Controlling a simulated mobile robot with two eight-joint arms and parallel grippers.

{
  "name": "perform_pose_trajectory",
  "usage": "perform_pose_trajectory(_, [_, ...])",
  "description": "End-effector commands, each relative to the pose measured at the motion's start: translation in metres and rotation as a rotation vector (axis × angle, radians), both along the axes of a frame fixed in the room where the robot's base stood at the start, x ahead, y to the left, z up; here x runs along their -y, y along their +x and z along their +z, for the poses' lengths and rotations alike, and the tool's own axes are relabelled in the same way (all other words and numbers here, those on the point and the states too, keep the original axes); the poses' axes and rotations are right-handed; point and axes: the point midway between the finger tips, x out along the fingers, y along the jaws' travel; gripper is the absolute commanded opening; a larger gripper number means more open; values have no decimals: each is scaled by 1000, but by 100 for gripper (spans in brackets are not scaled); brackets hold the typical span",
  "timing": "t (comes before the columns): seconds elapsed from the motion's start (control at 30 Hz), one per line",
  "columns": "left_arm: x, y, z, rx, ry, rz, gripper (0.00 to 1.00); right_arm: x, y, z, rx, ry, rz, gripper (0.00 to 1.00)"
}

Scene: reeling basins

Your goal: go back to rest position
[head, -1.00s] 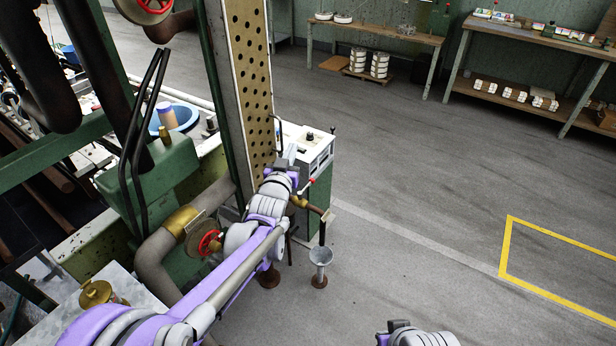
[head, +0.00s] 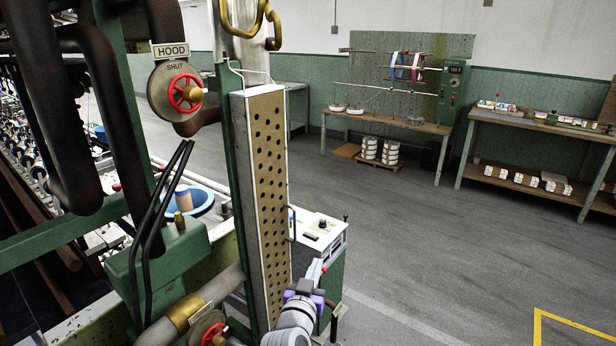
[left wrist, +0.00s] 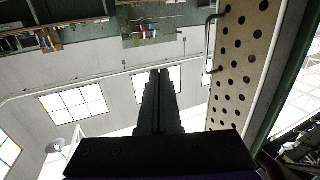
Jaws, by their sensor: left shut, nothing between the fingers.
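My left gripper (head: 314,268) shows low in the head view, in front of the tan perforated panel's lower right side and the white-topped cabinet. In the left wrist view its dark fingers (left wrist: 160,76) lie close together and point up the picture, with nothing between them. In that view the perforated panel (left wrist: 247,60) is to the right of the fingers, apart from them in the picture. My left forearm runs out of the head view's bottom edge. My right gripper is in neither view.
A green cabinet with a white top (head: 322,232) stands just behind my left gripper. A red-wheeled valve (head: 213,335) and thick pipes are at lower left. A HOOD valve (head: 186,92) reads SHUT. Benches (head: 400,125) line the back wall. The grey floor (head: 450,240) at right is clear.

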Motion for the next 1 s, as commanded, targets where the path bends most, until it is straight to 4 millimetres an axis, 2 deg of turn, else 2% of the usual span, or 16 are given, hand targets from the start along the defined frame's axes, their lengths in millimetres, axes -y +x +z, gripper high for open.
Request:
perform_pose_trajectory(0.17, [-43, -49, 1, -190, 48, -30, 0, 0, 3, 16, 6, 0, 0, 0])
perform_pose_trajectory(0.37, [-107, -143, -27, -515, 104, 4, 0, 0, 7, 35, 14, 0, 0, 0])
perform_pose_trajectory(0.5, [-152, -217, -54, -742, 130, 85, 0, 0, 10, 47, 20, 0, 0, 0])
perform_pose_trajectory(0.6, [-177, -264, -71, -876, 140, 153, 0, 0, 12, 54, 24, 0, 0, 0])
perform_pose_trajectory(0.7, [-194, -298, -84, -971, 145, 209, 0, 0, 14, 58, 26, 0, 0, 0])
perform_pose_trajectory(0.83, [-204, -320, -92, -1032, 148, 249, 0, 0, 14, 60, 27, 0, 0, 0])
perform_pose_trajectory(1.0, [-205, -322, -93, -1038, 147, 253, 0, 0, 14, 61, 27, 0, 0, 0])
